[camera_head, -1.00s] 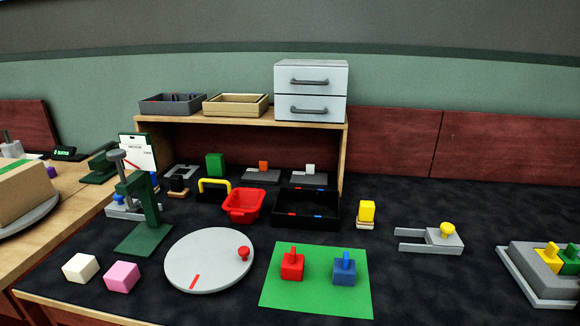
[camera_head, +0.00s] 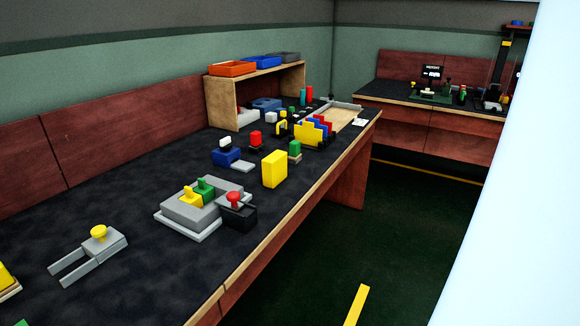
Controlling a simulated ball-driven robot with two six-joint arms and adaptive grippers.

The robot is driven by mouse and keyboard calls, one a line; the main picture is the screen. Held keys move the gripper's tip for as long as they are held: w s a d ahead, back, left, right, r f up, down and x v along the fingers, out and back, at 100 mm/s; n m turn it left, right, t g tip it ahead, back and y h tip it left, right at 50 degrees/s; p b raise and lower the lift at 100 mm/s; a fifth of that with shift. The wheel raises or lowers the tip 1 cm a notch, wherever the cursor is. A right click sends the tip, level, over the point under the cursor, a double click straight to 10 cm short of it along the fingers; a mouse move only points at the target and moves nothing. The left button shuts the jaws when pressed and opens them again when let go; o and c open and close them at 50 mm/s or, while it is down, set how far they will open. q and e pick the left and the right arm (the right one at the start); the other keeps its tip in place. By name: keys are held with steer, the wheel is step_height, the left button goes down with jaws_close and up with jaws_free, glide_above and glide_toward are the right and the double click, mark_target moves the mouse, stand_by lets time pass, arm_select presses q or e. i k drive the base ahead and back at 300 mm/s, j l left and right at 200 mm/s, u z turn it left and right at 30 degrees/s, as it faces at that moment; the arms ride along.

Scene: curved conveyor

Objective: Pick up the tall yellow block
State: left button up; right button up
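A tall yellow block (camera_head: 274,169) stands upright on the dark bench top, near the front edge and about the middle of the view. It is to the right of the grey fixture with yellow and green pieces, and apart from the things around it. Neither of my grippers shows in the head view.
A grey fixture (camera_head: 176,219) and a black box with a red knob (camera_head: 238,211) stand left of the block. A blue holder (camera_head: 227,157) is behind it; a green-topped block (camera_head: 295,148) is beyond. The wooden bench edge (camera_head: 262,246) runs in front.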

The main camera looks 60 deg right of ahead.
mark_target(274, 166)
steer(key=z, duration=1.75)
steer(key=i+l+u, duration=0.5)
steer(key=i+l, duration=0.15)
steer(key=i+l+u, duration=0.25)
steer(key=l, duration=0.3)
